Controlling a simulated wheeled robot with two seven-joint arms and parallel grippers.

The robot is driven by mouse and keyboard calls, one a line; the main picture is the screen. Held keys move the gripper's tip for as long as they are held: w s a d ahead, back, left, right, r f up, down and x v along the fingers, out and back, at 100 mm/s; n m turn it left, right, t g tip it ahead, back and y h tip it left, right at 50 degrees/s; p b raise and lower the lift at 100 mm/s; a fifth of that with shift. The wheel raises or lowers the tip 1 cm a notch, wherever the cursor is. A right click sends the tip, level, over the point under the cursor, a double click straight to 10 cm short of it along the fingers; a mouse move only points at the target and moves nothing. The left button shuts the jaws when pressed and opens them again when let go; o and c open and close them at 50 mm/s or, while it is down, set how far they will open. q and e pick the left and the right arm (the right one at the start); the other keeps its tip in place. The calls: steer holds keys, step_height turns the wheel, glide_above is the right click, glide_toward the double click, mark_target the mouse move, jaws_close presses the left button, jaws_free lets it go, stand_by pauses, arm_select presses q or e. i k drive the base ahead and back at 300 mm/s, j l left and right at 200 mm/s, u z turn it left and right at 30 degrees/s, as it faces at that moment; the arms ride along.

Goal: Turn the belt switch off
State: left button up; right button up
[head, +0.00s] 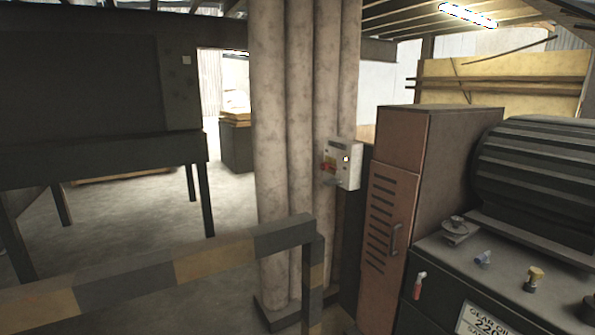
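The position of the switch is too small to tell. Neither of my grippers is in view.
A black-and-yellow striped barrier rail (210,264) crosses the lower left in front of the columns (290,130). A brown vented cabinet (383,215) and a dark motor on a machine housing (535,190) fill the right. Bare floor (150,215) lies behind the rail.

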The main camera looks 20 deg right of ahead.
mark_target(325, 166)
steer(key=i+j+z, duration=0.1)
steer(key=i+z, duration=0.3)
steer(key=i+j+z, duration=0.25)
steer(key=i+z, duration=0.2)
steer(key=i+j+z, duration=0.4)
